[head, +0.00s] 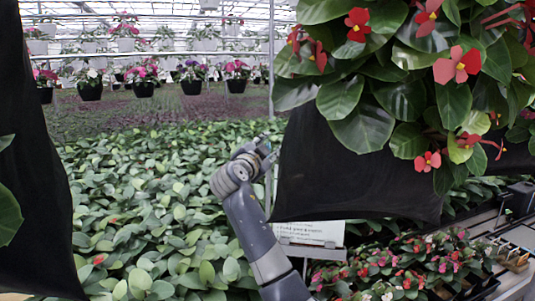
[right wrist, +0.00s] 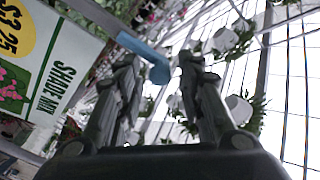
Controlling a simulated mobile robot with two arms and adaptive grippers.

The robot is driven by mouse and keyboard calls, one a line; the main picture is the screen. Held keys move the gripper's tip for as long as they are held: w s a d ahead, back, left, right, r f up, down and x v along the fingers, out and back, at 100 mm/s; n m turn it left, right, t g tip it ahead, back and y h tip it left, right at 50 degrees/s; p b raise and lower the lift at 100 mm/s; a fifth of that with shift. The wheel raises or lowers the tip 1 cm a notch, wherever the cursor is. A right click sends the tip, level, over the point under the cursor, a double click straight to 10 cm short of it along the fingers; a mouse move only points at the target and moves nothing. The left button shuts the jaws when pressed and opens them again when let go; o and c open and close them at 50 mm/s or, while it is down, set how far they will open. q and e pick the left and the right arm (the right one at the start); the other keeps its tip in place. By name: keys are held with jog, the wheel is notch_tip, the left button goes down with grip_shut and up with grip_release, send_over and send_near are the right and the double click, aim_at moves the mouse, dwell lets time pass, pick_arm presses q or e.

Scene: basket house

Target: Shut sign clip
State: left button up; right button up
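In the right wrist view, a light-blue clip (right wrist: 147,56) with a bent end runs from the edge of a sign (right wrist: 40,75). The sign reads "SHADE MIX" and "3.25". The bent end of the clip lies at the gap between the fingertips of my right gripper (right wrist: 160,64), close to the left finger. The fingers are apart, and I cannot tell whether they touch the clip. In the head view my right gripper (head: 266,152) is at the centre, left of a dark hanging cloth, and the clip cannot be made out clearly there. My left gripper is out of view.
A black cloth planter (head: 340,180) with red-flowered begonias (head: 400,90) hangs right of my arm. Another black cloth (head: 35,170) hangs at the left. A white printed card (head: 312,232) stands above potted flowers (head: 400,265). Green plants (head: 140,210) fill the middle.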

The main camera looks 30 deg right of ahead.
jog(key=shift+s+d+f+b, duration=1.3)
jog(key=shift+s+f+b, duration=0.4)
jog(key=shift+f+b, duration=0.65)
jog(key=s+a+r+b, duration=0.2)
jog(key=s+a, duration=0.2)
jog(key=a, duration=0.1)
jog(key=shift+s, duration=0.35)
